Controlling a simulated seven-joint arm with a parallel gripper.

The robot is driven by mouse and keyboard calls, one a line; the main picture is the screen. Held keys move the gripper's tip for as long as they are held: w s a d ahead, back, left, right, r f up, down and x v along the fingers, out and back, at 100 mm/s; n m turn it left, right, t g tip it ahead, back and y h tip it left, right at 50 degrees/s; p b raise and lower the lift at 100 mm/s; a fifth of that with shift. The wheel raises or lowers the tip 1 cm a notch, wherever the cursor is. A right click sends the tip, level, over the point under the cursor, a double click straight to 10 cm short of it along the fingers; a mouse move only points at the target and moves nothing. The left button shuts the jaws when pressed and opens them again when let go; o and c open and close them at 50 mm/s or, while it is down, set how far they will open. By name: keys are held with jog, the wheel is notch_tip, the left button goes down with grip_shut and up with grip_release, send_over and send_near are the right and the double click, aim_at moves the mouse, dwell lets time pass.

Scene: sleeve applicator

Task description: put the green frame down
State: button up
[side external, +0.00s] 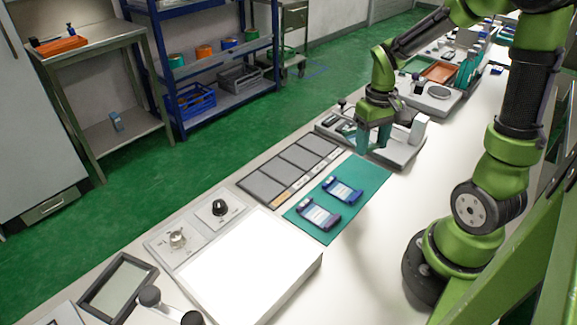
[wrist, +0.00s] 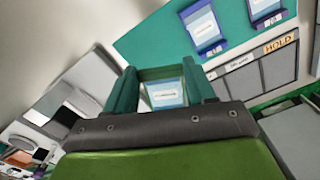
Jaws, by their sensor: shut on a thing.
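My gripper (side external: 374,138) has its teal fingers pointing down, near the grey device at the back of the bench. In the wrist view the fingers (wrist: 160,92) are shut on the green frame (wrist: 163,73), which holds a pale labelled card (wrist: 165,95). The frame is hard to make out in the side view. Two blue frames with labelled cards lie on the teal mat, the nearer one (side external: 318,215) and the farther one (side external: 342,191). They also show at the top of the wrist view (wrist: 204,28).
The teal mat (side external: 358,218) has bare space around the blue frames. A row of grey panels (side external: 283,172) runs beside it; one label reads HOLD (wrist: 279,44). The grey device (side external: 402,153) stands beside my gripper. A white light box (side external: 250,265) is at the front.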

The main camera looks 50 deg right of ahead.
aim_at(375, 178)
jog(key=d+f+n, duration=0.1)
jog(key=f, duration=0.2)
jog(key=s+f+n, duration=0.1)
jog(key=f+n, duration=0.1)
jog(key=f, duration=0.1)
jog(key=s+d+f+n, duration=0.1)
jog(key=f, duration=0.2)
jog(key=shift+d+f, duration=0.15)
jog(key=shift+d, duration=0.15)
jog(key=o, duration=1.1)
jog(key=shift+f, duration=0.1)
